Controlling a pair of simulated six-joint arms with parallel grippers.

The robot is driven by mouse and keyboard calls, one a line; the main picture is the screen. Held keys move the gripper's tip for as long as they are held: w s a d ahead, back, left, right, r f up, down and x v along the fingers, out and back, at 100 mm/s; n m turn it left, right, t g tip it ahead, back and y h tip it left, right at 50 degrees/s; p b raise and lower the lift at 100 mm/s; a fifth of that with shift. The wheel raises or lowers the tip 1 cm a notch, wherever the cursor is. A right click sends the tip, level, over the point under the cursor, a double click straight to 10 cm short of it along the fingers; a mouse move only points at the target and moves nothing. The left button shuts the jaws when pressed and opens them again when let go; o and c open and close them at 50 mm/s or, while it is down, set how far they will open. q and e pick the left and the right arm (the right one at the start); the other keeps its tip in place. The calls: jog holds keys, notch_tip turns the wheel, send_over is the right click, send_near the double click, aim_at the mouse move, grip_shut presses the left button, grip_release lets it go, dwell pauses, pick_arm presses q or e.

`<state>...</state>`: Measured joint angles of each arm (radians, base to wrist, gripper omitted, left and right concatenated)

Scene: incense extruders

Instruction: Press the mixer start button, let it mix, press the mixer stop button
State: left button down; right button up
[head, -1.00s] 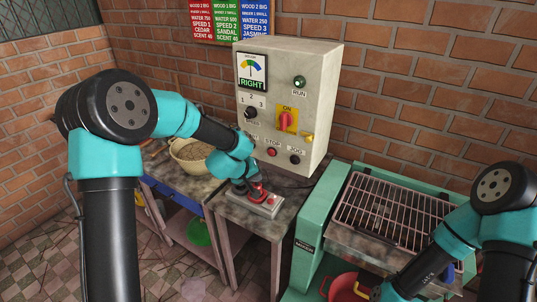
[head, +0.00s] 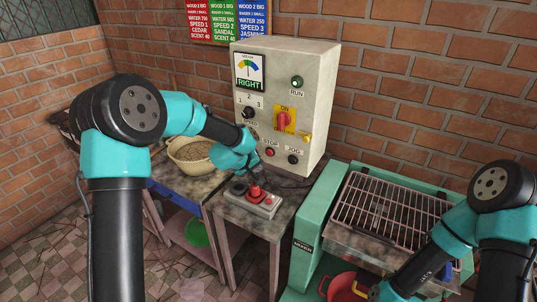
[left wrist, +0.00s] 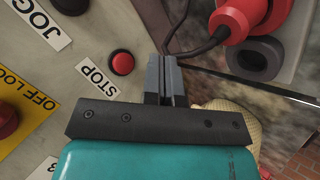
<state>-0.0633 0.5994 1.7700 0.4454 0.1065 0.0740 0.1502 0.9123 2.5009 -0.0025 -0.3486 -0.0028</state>
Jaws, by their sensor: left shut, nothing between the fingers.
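My left gripper (head: 258,178) is shut and empty, just above the box. In the wrist view its fingertips (left wrist: 168,62) sit between the cabinet's STOP button (left wrist: 122,62) and the box; contact is not clear. The teal machine at right bears a MIXER label (head: 303,245). My right gripper is outside the frame.
A bowl of brown material (head: 192,154) stands left. A wire rack (head: 390,207) tops the machine at right.

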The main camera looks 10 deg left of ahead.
pick_arm(q)
jog(key=shift+w+d, duration=0.25)
jog(key=shift+w, duration=0.6)
jog(key=shift+w+d, duration=0.3)
jog(key=shift+w, duration=0.5)
jog(key=shift+w+d, duration=0.25)
jog(key=shift+w, duration=0.6)
jog(key=shift+w, duration=0.15)
jog(key=shift+w+d, duration=0.1)
jog(key=shift+w, duration=0.15)
jog(key=shift+w+d, duration=0.15)
jog(key=shift+w, duration=0.3)
dwell(1.0)
jog(key=shift+s, duration=0.1)
jog(key=shift+s+a, duration=0.3)
jog(key=shift+s, duration=0.45)
jog(key=shift+s+a, duration=0.25)
jog(key=shift+s, duration=0.55)
jog(key=shift+s+a, duration=0.25)
jog(key=shift+s, duration=0.55)
jog(key=shift+s+a, duration=0.25)
jog(key=shift+s, duration=0.55)
